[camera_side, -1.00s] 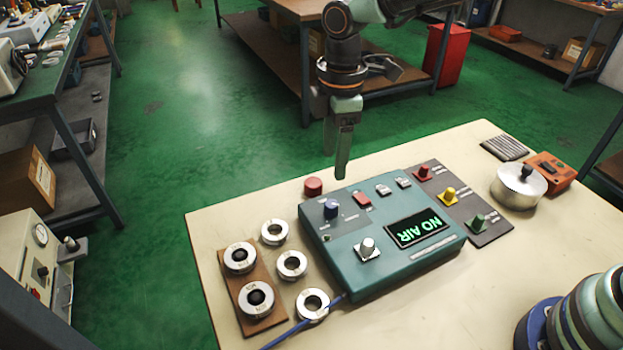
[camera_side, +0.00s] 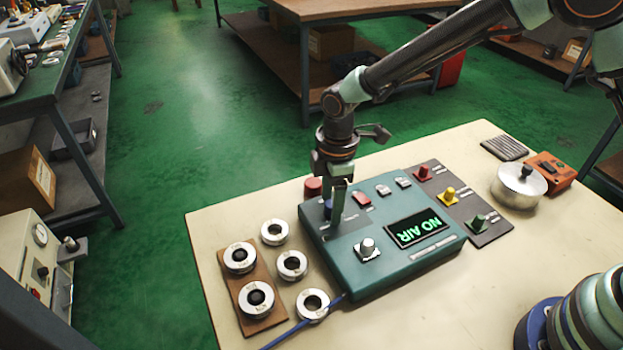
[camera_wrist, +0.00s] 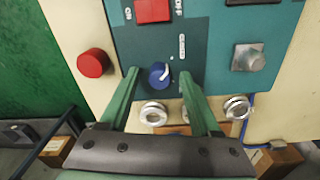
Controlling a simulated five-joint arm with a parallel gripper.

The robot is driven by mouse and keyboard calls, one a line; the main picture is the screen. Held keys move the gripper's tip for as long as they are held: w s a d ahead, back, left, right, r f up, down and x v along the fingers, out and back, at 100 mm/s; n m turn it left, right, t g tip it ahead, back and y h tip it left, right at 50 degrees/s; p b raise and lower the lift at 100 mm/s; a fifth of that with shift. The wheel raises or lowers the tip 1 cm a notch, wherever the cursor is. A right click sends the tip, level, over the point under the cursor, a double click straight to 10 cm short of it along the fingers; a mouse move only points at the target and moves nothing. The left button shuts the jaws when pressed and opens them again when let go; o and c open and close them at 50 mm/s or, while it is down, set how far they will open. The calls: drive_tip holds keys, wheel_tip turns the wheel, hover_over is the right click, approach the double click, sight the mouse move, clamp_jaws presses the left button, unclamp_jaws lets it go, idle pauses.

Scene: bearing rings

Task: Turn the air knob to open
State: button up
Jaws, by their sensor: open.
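The blue knob (camera_side: 328,209) sits on the teal control box (camera_side: 345,262) and is partly hidden behind my gripper in the side view. In the wrist view the blue knob (camera_wrist: 159,74) shows whole, with a white pointer line tilted toward the upper right. The box's display (camera_side: 417,228) reads "NO AIR" in green. My gripper (camera_side: 337,222) is low over the box at the knob. In the wrist view my gripper (camera_wrist: 159,78) is open, one finger on each side of the knob with gaps showing. I cannot tell the fingers' exact height against it.
A red button (camera_side: 313,186) stands behind the box, close to my gripper. A red switch (camera_side: 362,199) and a silver knob (camera_side: 367,249) are on the box. Several metal rings (camera_side: 292,264) lie to its left. Coloured knobs (camera_side: 448,194) sit on a grey panel at right.

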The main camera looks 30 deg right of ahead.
clamp_jaws()
drive_tip(key=shift+m, duration=0.3)
drive_tip(key=m, duration=0.9)
drive_tip(key=shift+a+r, duration=0.1)
drive_tip(key=m, duration=0.4)
drive_tip(key=shift+g, duration=0.3)
drive_tip(key=shift+m, duration=2.1)
